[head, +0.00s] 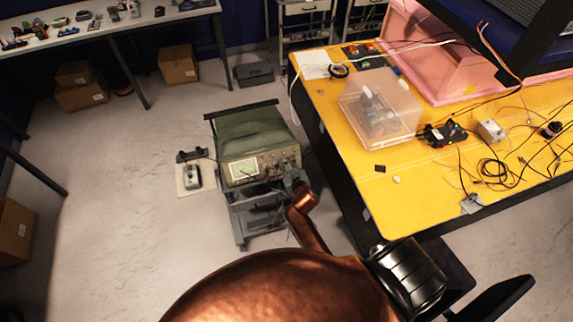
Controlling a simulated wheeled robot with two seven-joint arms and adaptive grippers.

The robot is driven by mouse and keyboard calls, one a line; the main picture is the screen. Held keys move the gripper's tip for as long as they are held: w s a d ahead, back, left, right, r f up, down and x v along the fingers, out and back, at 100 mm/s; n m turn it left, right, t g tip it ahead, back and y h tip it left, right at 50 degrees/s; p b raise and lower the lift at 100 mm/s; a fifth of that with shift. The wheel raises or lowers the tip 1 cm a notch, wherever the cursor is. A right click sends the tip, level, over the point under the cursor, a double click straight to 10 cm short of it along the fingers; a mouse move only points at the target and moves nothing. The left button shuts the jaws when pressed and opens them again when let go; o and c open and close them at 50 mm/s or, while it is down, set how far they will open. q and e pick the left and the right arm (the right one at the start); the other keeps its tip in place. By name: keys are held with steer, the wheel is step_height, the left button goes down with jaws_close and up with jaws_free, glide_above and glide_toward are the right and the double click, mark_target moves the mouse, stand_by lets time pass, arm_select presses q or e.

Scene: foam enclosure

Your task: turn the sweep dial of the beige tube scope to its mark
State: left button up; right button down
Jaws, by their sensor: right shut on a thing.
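The tube scope (258,137) stands on a cart, with a greenish case and a paler front panel. Its small lit screen (243,170) is at the left of the panel, and knobs are at the right. The sweep dial and its mark are too small to make out, and partly hidden by my gripper. My right gripper (292,184) is at the lower right of the scope's front panel, shut on what looks like a dial there. My copper arm fills the bottom of the view. My left gripper is not in view.
A yellow table (345,140) with a clear box (380,108), cables and small devices stands close on the right. A small meter (193,176) is left of the scope. Cardboard boxes (178,64) and a bench (90,30) are at the upper left.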

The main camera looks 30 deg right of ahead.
steer(key=shift+a+n, duration=0.1)
steer(key=shift+n, duration=1.3)
steer(key=c, duration=2.1)
jaws_free()
steer(key=v, duration=1.2)
steer(key=shift+a, duration=0.15)
steer(key=shift+f, duration=0.1)
